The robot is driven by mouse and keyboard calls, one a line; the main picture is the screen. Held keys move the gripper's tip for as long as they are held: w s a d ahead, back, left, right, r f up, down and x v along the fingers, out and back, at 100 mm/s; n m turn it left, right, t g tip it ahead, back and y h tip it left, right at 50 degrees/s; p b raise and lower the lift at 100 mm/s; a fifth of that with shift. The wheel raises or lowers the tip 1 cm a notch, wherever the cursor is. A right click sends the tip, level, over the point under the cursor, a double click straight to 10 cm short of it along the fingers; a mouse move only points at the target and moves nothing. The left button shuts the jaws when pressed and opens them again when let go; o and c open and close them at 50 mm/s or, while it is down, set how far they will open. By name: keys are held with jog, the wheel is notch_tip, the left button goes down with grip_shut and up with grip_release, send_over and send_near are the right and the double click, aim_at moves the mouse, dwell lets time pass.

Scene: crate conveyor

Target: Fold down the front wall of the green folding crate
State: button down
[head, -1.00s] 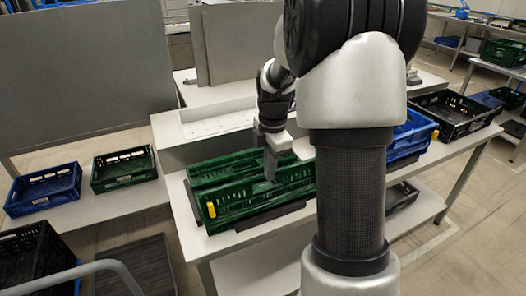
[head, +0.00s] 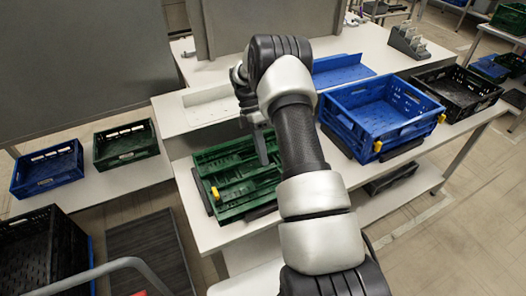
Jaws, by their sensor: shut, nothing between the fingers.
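The green folding crate (head: 232,212) sits on the white table, left of my arm. Its front wall (head: 246,187) appears folded inward and lies low over the floor of the crate, behind a low front rim. A yellow clip (head: 215,193) shows at its left end. My gripper (head: 264,161) is shut and empty, pointing down over the crate's middle right. I cannot tell whether its fingertips touch the folded panel. My arm hides the crate's right end.
A blue crate with upright walls (head: 349,126) stands right of my arm, with a black crate (head: 483,101) beyond it. Small blue (head: 47,184) and green (head: 126,158) crates stand at left.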

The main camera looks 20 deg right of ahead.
jog(key=shift+w+f+b, duration=0.35)
jog(key=shift+f+b, duration=0.2)
jog(key=shift+f, duration=0.35)
jog(key=shift+w+f+b, duration=0.35)
jog(key=shift+f+b, duration=0.15)
jog(key=shift+f, duration=0.4)
jog(key=shift+w+f, duration=0.1)
jog(key=shift+f, duration=0.2)
jog(key=shift+f, duration=0.15)
jog(key=shift+b, duration=0.3)
jog(key=v, duration=1.2)
jog(key=shift+r, duration=0.25)
